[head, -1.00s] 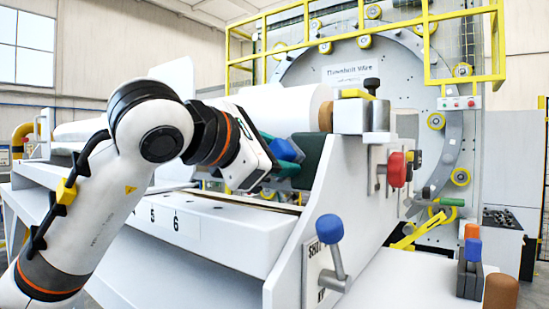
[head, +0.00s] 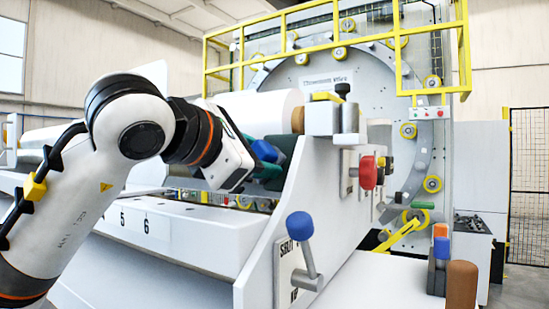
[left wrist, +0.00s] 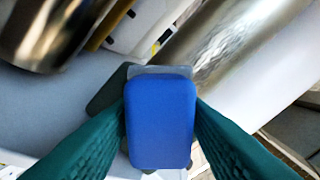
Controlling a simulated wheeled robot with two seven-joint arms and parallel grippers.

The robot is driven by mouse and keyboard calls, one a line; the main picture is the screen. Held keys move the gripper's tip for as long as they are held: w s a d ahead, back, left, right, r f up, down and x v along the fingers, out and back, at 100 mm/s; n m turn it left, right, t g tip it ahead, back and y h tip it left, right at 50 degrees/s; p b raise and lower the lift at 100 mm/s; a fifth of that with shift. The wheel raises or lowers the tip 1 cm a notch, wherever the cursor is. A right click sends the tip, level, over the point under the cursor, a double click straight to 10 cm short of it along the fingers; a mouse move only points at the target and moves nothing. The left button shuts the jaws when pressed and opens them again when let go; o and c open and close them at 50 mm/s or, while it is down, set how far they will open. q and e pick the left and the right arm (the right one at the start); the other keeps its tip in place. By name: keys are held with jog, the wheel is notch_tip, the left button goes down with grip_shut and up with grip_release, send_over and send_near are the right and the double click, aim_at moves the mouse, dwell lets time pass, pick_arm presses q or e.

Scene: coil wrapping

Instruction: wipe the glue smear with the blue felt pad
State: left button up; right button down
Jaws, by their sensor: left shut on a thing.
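My left gripper (head: 270,168) is shut on the blue felt pad (head: 264,151), beside the white roll (head: 262,108) on the machine. In the left wrist view the pad (left wrist: 160,122) sits between the teal fingers of my left gripper (left wrist: 160,135). A pale grey edge shows just beyond the pad; I cannot tell whether it belongs to the pad. A mottled metallic cylinder (left wrist: 225,48) lies behind it. I cannot make out the glue smear for certain in either view. My right gripper is not in view.
A white machine side plate (head: 285,215) stands right of my left gripper. It carries a blue-knobbed lever (head: 300,226) and a red knob (head: 368,172). A white ledge (head: 170,235) runs below the gripper. Yellow railings (head: 330,30) stand behind.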

pick_arm(q)
jog(key=shift+w+a, duration=0.65)
jog(key=shift+a, duration=0.3)
jog(key=shift+w+a, duration=0.2)
jog(key=shift+a, duration=0.2)
jog(key=shift+w+a+f, duration=0.1)
jog(key=shift+w+a, duration=0.3)
jog(key=shift+a, duration=0.25)
jog(key=shift+w+a, duration=0.4)
jog(key=shift+a, duration=0.25)
